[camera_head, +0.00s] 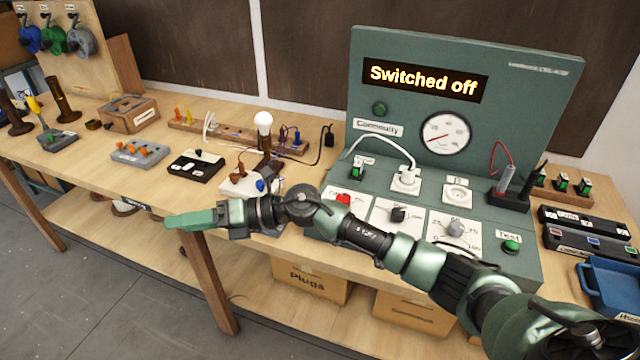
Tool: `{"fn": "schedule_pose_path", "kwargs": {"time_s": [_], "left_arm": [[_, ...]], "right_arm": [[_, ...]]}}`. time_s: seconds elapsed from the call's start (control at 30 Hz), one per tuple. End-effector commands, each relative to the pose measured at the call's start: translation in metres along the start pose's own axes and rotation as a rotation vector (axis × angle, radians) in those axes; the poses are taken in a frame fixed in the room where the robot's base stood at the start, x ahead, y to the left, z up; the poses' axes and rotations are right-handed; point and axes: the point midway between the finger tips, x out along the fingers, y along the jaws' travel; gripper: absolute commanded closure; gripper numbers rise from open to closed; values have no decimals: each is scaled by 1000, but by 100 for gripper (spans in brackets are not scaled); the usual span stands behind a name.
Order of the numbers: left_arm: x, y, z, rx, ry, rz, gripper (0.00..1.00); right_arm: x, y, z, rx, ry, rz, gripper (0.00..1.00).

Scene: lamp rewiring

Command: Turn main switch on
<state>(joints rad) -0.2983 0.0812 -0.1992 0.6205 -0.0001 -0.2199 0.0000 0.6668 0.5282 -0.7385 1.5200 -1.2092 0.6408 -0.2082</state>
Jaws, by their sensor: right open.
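A green test console (540,110) stands on the bench, and its lit display (425,80) reads "Switched off". On its sloping front are a red knob (343,198), a black knob (398,213), a grey dial (455,229) and a green button (511,246) labelled "Test". I cannot read which control is the main switch. My right arm crosses in front of the console and partly covers the knob plates. My right gripper (180,221) is open and empty, left of the console by the bench's front edge. My left gripper is out of view.
A white plug sits in a console socket (405,180). A lamp with a bulb (264,123) stands left of the console, near a black switch box (197,163) and a grey terminal block (139,153). A blue bin (608,290) is at the right.

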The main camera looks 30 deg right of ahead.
Motion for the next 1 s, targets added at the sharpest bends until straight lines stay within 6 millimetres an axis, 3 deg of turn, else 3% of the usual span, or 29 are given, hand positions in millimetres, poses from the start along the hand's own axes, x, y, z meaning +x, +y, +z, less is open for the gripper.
{"fn": "schedule_pose_path", "kwargs": {"time_s": [0.17, 0.27, 0.37, 0.43, 0.5, 0.6, 0.73, 1.0], "left_arm": [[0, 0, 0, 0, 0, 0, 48], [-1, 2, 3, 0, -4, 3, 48], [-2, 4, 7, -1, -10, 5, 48], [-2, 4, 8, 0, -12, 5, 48], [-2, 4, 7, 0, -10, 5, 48], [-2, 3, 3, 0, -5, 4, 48], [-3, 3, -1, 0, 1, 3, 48], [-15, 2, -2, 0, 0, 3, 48]], "right_arm": [[-29, -41, 0, -210, 268, -168, 45], [-69, -74, 9, -313, 454, -316, 45], [-137, -109, 31, -380, 664, -519, 45], [-196, -124, 50, -385, 804, -671, 45], [-249, -129, 67, -362, 911, -797, 45], [-302, -127, 82, -316, 1006, -917, 45], [-332, -123, 88, -277, 1060, -982, 45], [-331, -147, 68, -270, 1070, -986, 45]]}}
